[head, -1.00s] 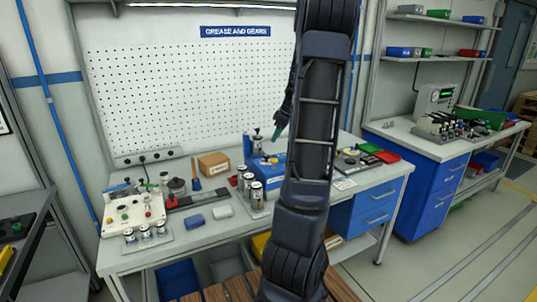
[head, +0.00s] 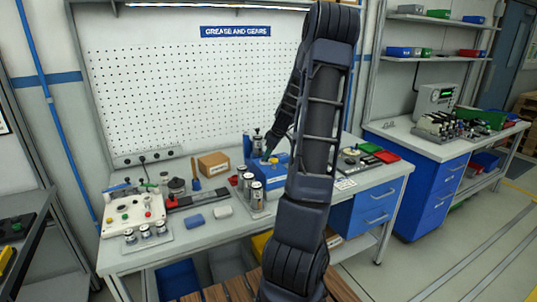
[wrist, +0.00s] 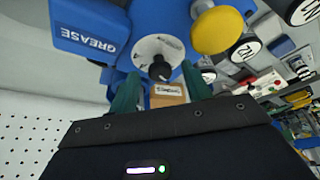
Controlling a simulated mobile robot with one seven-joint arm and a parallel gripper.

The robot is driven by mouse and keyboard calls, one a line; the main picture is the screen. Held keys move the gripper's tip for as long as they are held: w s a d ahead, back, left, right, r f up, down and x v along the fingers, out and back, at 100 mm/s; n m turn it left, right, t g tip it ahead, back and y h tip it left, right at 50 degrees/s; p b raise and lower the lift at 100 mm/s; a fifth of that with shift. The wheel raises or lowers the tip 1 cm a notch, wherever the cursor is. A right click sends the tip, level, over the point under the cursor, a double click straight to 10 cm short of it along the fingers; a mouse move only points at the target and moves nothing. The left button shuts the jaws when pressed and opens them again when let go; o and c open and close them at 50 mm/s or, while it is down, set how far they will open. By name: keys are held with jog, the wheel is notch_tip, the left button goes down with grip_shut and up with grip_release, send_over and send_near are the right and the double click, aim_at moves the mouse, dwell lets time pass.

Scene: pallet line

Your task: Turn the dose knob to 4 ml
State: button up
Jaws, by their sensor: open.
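The blue grease dispenser (head: 272,181) stands on the bench; its GREASE lettering shows in the wrist view (wrist: 90,25). In the wrist view, the black dose knob (wrist: 159,69) sits on a round white dial (wrist: 156,50) with small marks too blurred to read. A yellow round button (wrist: 217,30) is right beside the dial. My gripper (wrist: 160,86) is open, with one green finger on either side of the knob's line. I cannot tell whether the fingertips reach around the knob. In the head view, my gripper (head: 267,156) is just above the dispenser, and the knob is not clear.
Metal cans (head: 256,195) stand just left of the dispenser. A cardboard box (head: 214,163) is behind them. A white panel with buttons (head: 135,209) is at the bench's left end. Red and green trays (head: 386,156) lie right of my arm.

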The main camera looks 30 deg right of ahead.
jog(key=shift+c, duration=0.4)
jog(key=c, duration=0.9)
